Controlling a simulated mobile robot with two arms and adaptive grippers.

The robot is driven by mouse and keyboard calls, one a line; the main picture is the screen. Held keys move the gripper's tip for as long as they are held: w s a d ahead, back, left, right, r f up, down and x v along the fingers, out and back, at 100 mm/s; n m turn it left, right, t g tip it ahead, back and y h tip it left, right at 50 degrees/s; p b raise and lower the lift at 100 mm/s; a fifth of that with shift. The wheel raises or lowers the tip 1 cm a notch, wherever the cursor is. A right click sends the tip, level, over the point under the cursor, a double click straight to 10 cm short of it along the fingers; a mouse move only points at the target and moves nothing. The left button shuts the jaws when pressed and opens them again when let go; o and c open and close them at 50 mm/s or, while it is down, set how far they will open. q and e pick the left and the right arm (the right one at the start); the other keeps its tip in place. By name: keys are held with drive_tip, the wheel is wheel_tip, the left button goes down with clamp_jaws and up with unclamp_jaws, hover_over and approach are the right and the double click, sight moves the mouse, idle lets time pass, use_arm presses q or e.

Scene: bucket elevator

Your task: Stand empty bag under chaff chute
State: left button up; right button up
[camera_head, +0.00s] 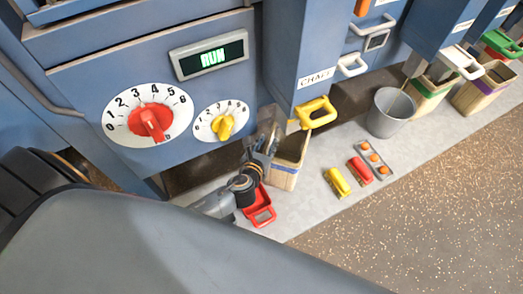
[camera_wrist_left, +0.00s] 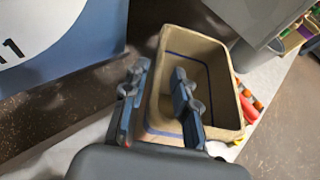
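A tan bag (camera_head: 287,172) with a blue stripe stands on the floor strip below the blue chute labelled CHAFF (camera_head: 316,76). In the left wrist view the bag (camera_wrist_left: 222,92) is open-topped and looks empty inside. My left gripper (camera_head: 266,138) is at the bag's left edge. In the left wrist view my left gripper (camera_wrist_left: 157,98) has its fingers apart, one outside the bag's left wall and one over its mouth. Whether a finger touches the wall is unclear. My right gripper is not in view.
A yellow handle (camera_head: 318,113) sits low on the chute. More bags (camera_head: 430,100) stand farther right. The speckled floor in front is clear.

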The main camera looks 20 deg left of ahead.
use_arm(q)
drive_tip(key=v, duration=0.6)
drive_tip(key=shift+s+r, duration=0.2)
drive_tip(key=shift+s, duration=0.2)
